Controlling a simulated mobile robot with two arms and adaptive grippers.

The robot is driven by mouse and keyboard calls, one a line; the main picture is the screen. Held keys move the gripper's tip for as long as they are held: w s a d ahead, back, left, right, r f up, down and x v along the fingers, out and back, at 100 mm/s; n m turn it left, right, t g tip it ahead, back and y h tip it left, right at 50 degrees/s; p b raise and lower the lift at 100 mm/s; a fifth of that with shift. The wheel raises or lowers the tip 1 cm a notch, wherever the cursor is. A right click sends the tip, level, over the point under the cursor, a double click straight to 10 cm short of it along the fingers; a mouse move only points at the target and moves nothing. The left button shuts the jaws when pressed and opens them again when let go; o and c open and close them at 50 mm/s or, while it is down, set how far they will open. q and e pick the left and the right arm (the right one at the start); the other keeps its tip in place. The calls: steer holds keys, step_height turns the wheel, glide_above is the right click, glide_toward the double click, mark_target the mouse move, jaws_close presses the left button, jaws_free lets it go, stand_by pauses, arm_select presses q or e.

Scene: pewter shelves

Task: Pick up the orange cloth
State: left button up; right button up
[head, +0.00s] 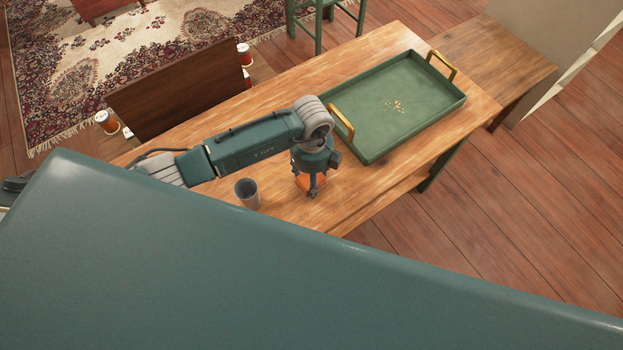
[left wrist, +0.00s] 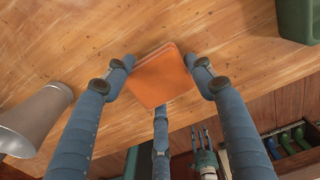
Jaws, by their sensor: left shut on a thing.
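The orange cloth (left wrist: 160,77) is a small folded square on the wooden table. In the head view only a bit of it (head: 312,184) shows under my left gripper (head: 311,189). In the left wrist view, the fingers of my left gripper (left wrist: 158,84) are around the cloth, one at each side and one at its near edge. The left gripper is shut on the cloth, which looks to be at table height. What seems to be my right gripper (left wrist: 206,140) shows small beyond the table edge in the left wrist view; its opening is unclear.
A grey cup (head: 247,194) stands left of the cloth, close to my left arm. A green tray (head: 370,152) with gold handles and some crumbs lies to the right. A dark wooden chair back (head: 180,90) stands behind the table. The table's front edge is near the cloth.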

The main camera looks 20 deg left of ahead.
arm_select(q)
step_height(320, 180, up, 19)
steer(key=b, duration=0.2)
steer(key=shift+f+b, duration=0.15)
steer(key=shift+b, duration=0.15)
steer(key=shift+o, duration=1)
steer(key=shift+c, duration=0.6)
